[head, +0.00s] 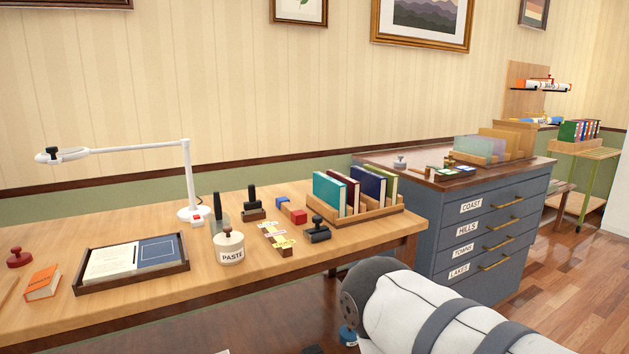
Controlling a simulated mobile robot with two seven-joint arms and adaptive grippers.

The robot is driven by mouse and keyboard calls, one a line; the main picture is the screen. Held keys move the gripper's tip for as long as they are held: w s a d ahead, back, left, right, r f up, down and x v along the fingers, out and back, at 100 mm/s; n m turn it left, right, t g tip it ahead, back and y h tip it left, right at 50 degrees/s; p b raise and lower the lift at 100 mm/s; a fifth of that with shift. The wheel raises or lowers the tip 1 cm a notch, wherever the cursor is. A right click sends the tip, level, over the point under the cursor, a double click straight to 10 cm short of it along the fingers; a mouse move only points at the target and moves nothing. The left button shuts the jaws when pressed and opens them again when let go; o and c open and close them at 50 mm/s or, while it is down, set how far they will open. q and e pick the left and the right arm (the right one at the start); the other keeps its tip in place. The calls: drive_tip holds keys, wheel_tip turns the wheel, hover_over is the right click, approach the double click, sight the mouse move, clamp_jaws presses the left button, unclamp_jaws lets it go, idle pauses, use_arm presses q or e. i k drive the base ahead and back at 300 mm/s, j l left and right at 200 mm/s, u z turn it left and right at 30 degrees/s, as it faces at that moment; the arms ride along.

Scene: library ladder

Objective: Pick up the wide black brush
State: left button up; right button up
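The wide black brush cannot be told for certain at this distance. One dark candidate is a low, wide black item with a raised knob (317,231), lying on the wooden table (130,234) in front of the book rack. Another is a black upright handle on a dark brown block (252,205), further back and left. A thin grey-green upright item (219,217) stands behind the paste jar (230,248). A white and grey arm of mine crosses the lower right. Neither gripper shows, so what they hold is hidden.
A white lamp (189,178) stands at the back. A tray with papers (187,265), an orange book (42,283) and a red-knobbed stamp (19,258) are at left. A book rack (372,214) is at right. A grey drawer cabinet (440,236) stands beyond.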

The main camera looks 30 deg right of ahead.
sight(254, 206)
drive_tip(key=i+j+z, duration=0.25)
drive_tip(key=i, duration=0.35)
drive_tip(key=i+j+z, duration=0.2)
drive_tip(key=i+j, duration=0.2)
drive_tip(key=i, duration=0.15)
